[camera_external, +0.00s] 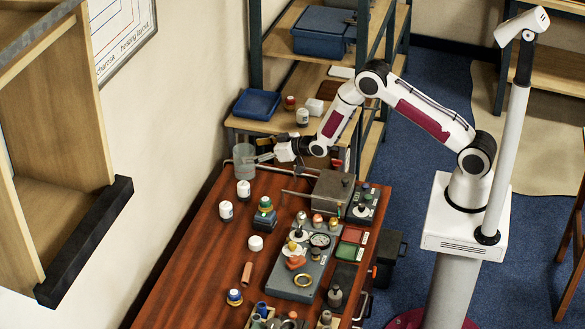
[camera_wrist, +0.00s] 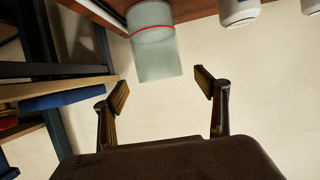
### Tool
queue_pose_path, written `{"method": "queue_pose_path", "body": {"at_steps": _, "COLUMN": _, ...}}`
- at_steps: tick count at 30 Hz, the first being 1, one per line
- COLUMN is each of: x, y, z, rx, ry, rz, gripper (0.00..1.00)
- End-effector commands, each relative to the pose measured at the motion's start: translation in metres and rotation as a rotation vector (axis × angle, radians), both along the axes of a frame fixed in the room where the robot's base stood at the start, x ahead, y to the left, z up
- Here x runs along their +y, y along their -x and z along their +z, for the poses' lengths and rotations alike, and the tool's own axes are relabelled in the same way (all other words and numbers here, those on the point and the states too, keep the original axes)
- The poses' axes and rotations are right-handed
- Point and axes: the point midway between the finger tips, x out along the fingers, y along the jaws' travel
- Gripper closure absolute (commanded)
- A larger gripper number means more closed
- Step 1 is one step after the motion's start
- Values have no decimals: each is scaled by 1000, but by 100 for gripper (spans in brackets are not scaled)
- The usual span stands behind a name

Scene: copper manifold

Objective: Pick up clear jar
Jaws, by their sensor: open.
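The clear jar (camera_external: 243,160) stands at the far left corner of the wooden table in the external view. It looks like a see-through cylinder. In the wrist view the jar (camera_wrist: 157,52) is a pale, translucent cylinder with a red line around it, ahead of my fingers and near the middle. My gripper (camera_external: 262,158) is beside the jar, on its right in the external view, and points toward it. In the wrist view my gripper (camera_wrist: 160,88) has its two fingers wide apart, with nothing between the pads. Whether a fingertip touches the jar is unclear.
White containers (camera_external: 243,189) stand in front of the jar; two (camera_wrist: 238,10) show right of it in the wrist view. A grey metal box (camera_external: 332,192) sits right of my gripper. A shelf (camera_external: 262,124) stands behind. The table's left front (camera_external: 190,270) is bare.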

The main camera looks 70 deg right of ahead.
Motion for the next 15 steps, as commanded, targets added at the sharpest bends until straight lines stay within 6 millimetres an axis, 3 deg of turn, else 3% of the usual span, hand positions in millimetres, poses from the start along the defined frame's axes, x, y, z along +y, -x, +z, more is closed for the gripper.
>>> {"method": "queue_pose_path", "body": {"at_steps": 15, "x": -4, "y": -35, "z": -14, "rx": 0, "ry": 0, "rz": 0, "gripper": 27}}
